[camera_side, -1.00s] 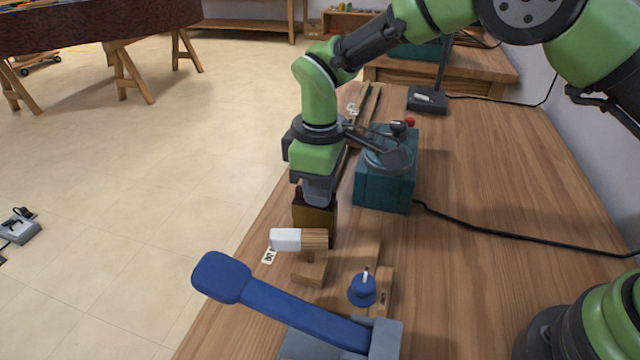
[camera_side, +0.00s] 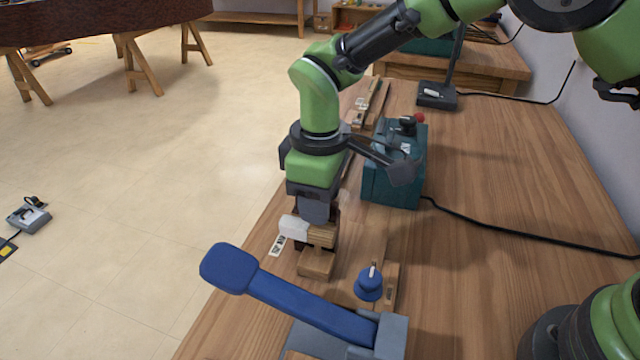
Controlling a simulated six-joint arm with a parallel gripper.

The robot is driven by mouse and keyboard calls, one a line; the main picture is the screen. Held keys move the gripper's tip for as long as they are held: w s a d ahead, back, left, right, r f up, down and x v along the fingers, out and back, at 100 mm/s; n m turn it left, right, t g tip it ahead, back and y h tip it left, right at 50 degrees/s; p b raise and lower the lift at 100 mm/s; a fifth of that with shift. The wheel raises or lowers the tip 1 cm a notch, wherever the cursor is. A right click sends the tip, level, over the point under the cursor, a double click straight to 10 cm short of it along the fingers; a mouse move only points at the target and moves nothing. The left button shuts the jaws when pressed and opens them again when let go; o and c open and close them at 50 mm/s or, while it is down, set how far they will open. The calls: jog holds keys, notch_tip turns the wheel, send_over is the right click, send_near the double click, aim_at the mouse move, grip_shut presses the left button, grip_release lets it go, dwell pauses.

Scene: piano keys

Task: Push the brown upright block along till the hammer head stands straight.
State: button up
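The hammer head, a white felt end (camera_side: 293,227) with a wooden part (camera_side: 322,236), sits above a small wooden block (camera_side: 316,263) near the table's left edge. Its white end points left, and it looks slightly turned, with the wooden end lower. My gripper (camera_side: 315,212) points down just behind the hammer head. A dark brown upright block (camera_side: 331,218) shows partly below my gripper, largely hidden by the hammer head and gripper. I cannot tell whether the fingers are shut on it or only touching it.
A blue lever (camera_side: 290,300) on a grey base (camera_side: 392,335) stands in front, beside a blue knob (camera_side: 369,284). A teal box (camera_side: 392,180) stands to the right behind, its black cable (camera_side: 520,238) crossing the table. The table's right part (camera_side: 490,180) is mostly clear.

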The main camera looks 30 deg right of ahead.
notch_tip(320, 180, up, 9)
jog(key=shift+f, duration=0.2)
jog(key=shift+r, duration=0.6)
jog(key=s+d+r+m+t+y, duration=0.25)
jog(key=s+d+r+m, duration=0.4)
jog(key=d+r, duration=0.45)
jog(key=s+d+m+t, duration=0.2)
jog(key=s+d+m, duration=0.1)
jog(key=s, duration=0.3)
jog(key=s+d+m+t, duration=0.2)
jog(key=s+d+m, duration=0.1)
jog(key=s, duration=0.4)
jog(key=shift+d+f+t, duration=0.3)
jog(key=shift+d+t, duration=0.05)
jog(key=shift+d, duration=0.05)
